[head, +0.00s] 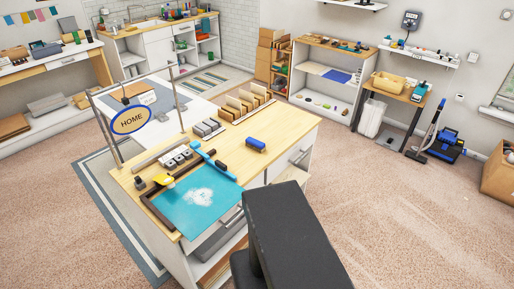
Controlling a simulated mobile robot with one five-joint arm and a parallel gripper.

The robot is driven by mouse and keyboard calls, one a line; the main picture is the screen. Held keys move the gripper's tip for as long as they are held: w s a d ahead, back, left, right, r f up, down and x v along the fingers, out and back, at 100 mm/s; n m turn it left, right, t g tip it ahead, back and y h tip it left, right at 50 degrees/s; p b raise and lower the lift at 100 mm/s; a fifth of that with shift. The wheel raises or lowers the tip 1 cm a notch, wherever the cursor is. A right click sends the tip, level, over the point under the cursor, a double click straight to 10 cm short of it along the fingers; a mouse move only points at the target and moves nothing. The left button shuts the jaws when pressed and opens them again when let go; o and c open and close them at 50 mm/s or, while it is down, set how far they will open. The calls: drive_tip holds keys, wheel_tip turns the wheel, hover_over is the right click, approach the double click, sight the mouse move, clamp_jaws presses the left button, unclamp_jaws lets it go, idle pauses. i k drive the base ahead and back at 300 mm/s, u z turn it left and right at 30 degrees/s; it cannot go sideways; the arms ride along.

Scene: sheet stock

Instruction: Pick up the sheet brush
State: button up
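I cannot say for certain which thing is the sheet brush. A small blue block-shaped item (255,145), perhaps a brush, lies alone on the wooden worktop (285,128) near its right side. My gripper is not in view.
A dark part of my own body fills the lower middle. Open carpet (400,215) lies to the right.

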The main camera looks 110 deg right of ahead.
sight(259, 146)
drive_tip(key=u, duration=0.05)
drive_tip(key=k, duration=2.2)
drive_tip(key=z, duration=1.3)
drive_tip(key=i, duration=0.95)
